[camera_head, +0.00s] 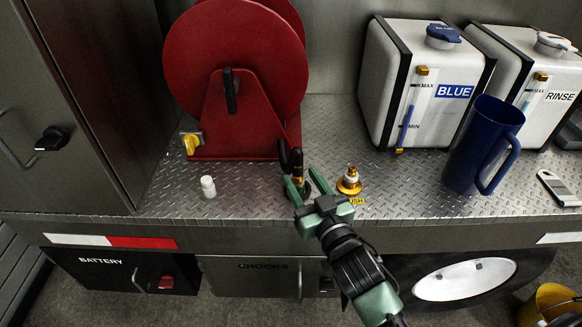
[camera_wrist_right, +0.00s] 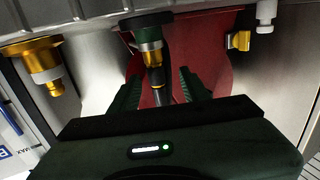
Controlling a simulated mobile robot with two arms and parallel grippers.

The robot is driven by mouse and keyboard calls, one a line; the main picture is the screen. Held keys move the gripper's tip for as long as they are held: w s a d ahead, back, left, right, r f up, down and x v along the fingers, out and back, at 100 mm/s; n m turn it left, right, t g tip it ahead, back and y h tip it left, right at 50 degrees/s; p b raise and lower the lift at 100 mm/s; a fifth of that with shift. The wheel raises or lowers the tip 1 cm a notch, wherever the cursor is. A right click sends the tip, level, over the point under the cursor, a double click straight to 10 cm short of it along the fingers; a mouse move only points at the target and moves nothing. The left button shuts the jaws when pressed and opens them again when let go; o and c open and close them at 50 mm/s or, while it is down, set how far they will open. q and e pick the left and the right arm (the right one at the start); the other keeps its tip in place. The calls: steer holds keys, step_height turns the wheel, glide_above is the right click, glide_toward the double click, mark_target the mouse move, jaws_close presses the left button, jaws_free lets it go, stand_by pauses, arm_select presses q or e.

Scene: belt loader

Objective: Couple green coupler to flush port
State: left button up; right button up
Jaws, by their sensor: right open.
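The green coupler (camera_head: 297,181) stands on the metal deck in front of the red reel, with a black hose at its top. In the right wrist view the coupler (camera_wrist_right: 151,52) shows a green band, a gold band and a black hose running between the fingers. My right gripper (camera_head: 304,184) is open; its fingers (camera_wrist_right: 158,92) lie on either side of the coupler and hose, with gaps visible. My left gripper is not in view.
The red hose reel (camera_head: 235,75) stands behind. A blue jug (camera_head: 478,145), the BLUE tank (camera_head: 425,85) and the RINSE tank (camera_head: 540,85) stand to the right. The deck's front edge runs below the gripper.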

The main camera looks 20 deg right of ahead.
steer(key=shift+w+r+p, duration=0.2)
steer(key=shift+w, duration=0.4)
steer(key=shift+w+r+p, duration=0.15)
steer(key=shift+w+p, duration=0.05)
steer(key=shift+w, duration=0.4)
steer(key=w+p, duration=0.1)
steer(key=w, duration=0.2)
steer(key=shift+w, duration=0.35)
steer(key=shift+w+a, duration=0.1)
steer(key=shift+w, duration=0.35)
steer(key=c, duration=0.9)
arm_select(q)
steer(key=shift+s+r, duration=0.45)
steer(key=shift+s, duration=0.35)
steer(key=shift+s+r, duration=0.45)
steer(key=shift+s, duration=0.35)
arm_select(e)
jaws_close()
